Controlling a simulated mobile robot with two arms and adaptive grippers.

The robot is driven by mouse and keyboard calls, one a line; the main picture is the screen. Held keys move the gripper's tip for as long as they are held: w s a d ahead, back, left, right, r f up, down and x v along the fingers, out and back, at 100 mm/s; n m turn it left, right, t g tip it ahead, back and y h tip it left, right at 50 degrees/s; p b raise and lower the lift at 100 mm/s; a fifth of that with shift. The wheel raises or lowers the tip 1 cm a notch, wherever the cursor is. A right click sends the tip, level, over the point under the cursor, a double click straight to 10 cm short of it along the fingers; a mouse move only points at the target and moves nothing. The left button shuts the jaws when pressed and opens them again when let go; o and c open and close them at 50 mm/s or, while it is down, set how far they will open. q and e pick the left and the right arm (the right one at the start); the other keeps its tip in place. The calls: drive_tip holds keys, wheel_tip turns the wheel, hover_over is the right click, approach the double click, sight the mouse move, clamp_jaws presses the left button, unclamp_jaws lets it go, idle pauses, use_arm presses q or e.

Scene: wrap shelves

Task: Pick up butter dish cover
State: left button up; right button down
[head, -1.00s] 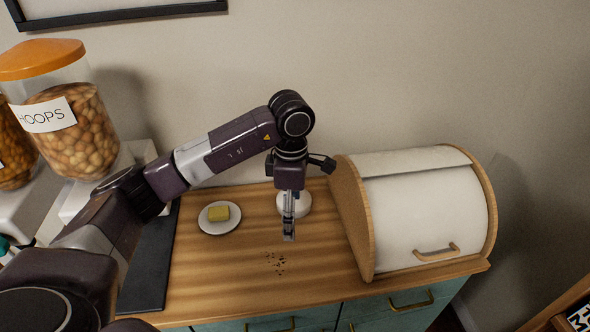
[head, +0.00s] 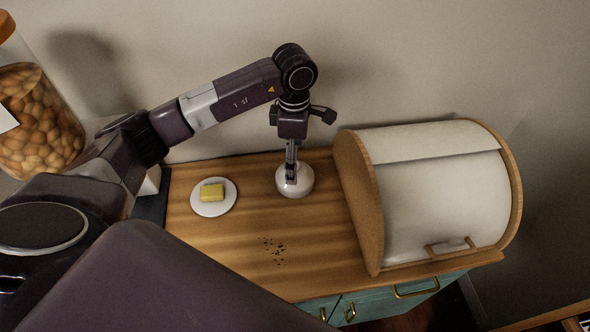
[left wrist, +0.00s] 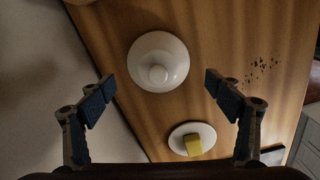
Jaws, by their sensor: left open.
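The butter dish cover (head: 299,187) is a round white lid with a knob, resting on the wooden counter between the butter plate and the bread box. It also shows whole in the left wrist view (left wrist: 158,64). My left gripper (head: 291,178) points down over the cover. In the left wrist view its two fingers (left wrist: 158,84) are wide apart, with nothing between the pads, and the cover lies beyond them. A yellow block of butter (head: 212,192) sits on a small white plate (head: 213,209) to the left of the cover. My right gripper is not in view.
A white roll-top bread box (head: 430,195) with wooden sides stands close on the right. A glass jar (head: 38,125) stands at the left by the wall. Dark crumbs (head: 273,248) lie on the counter (head: 325,255), whose front middle is otherwise clear.

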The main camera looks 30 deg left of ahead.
sight(305, 175)
use_arm(q)
wheel_tip(305, 175, down, 4)
drive_tip(key=shift+w+a+r+p, duration=0.15)
drive_tip(key=shift+r+p, duration=0.1)
drive_tip(key=shift+p, duration=0.2)
drive_tip(key=c, duration=1)
drive_tip(key=shift+s, duration=0.25)
drive_tip(key=c, duration=0.7)
